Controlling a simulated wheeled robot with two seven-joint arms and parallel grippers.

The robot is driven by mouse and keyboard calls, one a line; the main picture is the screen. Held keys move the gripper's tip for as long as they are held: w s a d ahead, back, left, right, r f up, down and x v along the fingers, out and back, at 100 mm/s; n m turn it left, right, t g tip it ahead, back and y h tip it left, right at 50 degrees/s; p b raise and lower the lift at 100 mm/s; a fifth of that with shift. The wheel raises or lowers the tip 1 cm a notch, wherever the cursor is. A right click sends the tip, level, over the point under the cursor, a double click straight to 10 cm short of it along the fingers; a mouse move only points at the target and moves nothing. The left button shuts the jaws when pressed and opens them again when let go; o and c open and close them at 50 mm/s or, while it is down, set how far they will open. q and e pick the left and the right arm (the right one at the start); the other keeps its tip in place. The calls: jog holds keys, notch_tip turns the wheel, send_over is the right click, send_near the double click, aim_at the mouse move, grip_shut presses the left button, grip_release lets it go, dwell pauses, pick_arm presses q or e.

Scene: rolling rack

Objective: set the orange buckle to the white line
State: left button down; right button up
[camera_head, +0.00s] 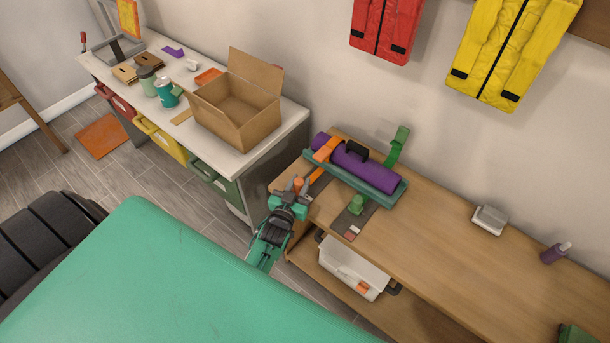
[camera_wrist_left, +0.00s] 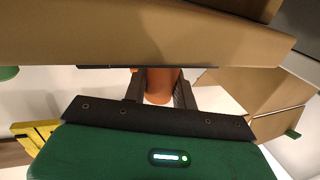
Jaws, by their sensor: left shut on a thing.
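My left gripper (camera_head: 298,187) is at the left end of the wooden bench and is shut on the orange buckle (camera_head: 299,182). In the left wrist view, the orange buckle (camera_wrist_left: 161,86) sits between the two dark fingers (camera_wrist_left: 160,92). An orange strap (camera_head: 327,150) passes over a purple roll (camera_head: 370,171), with its tail running down toward the gripper. A dark strip (camera_head: 350,222) by the green buckle (camera_head: 356,204) carries small white and red marks. Any white line by the orange buckle is hidden behind my gripper or too small to tell. My right gripper is out of view.
The roll lies in a teal tray (camera_head: 396,198) with a green strap (camera_head: 397,146) behind it. A white case (camera_head: 352,267) is on the shelf below. A cardboard box (camera_head: 235,108) stands on the white counter at left. The bench (camera_head: 440,235) is mostly clear to the right.

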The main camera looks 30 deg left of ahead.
pick_arm(q)
jog(key=c, duration=1.1)
grip_release()
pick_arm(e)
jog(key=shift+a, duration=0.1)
pick_arm(q)
jog(key=shift+s+d+f, duration=0.1)
jog(key=shift+s+d, duration=0.05)
jog(key=shift+s, duration=0.45)
jog(key=s, duration=0.4)
jog(key=s+d+b, duration=0.1)
jog(key=s, duration=0.3)
jog(key=s+d+b, duration=0.1)
jog(key=s, duration=0.3)
jog(key=shift+s, duration=0.2)
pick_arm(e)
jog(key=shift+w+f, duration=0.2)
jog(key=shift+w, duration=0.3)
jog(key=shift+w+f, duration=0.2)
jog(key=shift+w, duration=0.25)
